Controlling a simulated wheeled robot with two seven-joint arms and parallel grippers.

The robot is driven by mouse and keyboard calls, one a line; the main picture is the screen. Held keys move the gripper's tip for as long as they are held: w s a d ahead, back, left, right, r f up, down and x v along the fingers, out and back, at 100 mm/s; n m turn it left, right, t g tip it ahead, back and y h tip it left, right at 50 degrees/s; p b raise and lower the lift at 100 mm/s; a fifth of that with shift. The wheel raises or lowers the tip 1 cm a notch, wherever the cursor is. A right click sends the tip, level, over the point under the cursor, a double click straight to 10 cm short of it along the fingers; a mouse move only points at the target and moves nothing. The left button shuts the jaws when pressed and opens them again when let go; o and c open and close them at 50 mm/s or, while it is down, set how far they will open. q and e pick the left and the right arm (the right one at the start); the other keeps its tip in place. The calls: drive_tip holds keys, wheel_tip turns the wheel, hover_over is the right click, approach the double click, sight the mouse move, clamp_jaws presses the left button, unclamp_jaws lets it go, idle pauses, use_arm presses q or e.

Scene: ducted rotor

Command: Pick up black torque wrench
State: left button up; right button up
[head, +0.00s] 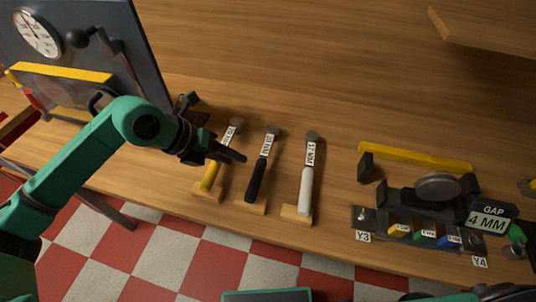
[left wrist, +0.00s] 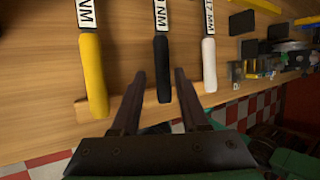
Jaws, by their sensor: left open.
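The black torque wrench (head: 256,181) lies on the wooden table, the middle one of three wrenches. It has a black grip, a white NM label and a round grey head. Its grip also shows in the left wrist view (left wrist: 162,68), between the two finger lines. My left gripper (head: 238,157) is open and empty, by the upper end of the black grip and close to the yellow wrench (head: 211,176). I cannot tell its height above the wrench. My right gripper is not in view.
A white-handled wrench (head: 305,190) lies to the right of the black one. Each wrench rests on a small wooden block. A dark fixture with a yellow bar (head: 415,157) and coloured tabs stands further right. A dark panel with a gauge (head: 37,34) stands at left.

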sight(257, 166)
use_arm(q)
drive_tip(key=p+x, duration=0.1)
drive_tip(key=x, duration=0.2)
drive_tip(key=p+x, duration=0.1)
drive_tip(key=x, duration=0.3)
drive_tip(key=p+x, duration=0.1)
drive_tip(key=x, duration=0.3)
drive_tip(key=shift+w+d+r, duration=0.15)
drive_tip(key=shift+w+d, duration=0.15)
drive_tip(key=shift+d, duration=0.05)
drive_tip(key=shift+w+d+f, duration=0.1)
drive_tip(key=shift+f, duration=0.2)
drive_tip(key=shift+c, duration=0.3)
clamp_jaws()
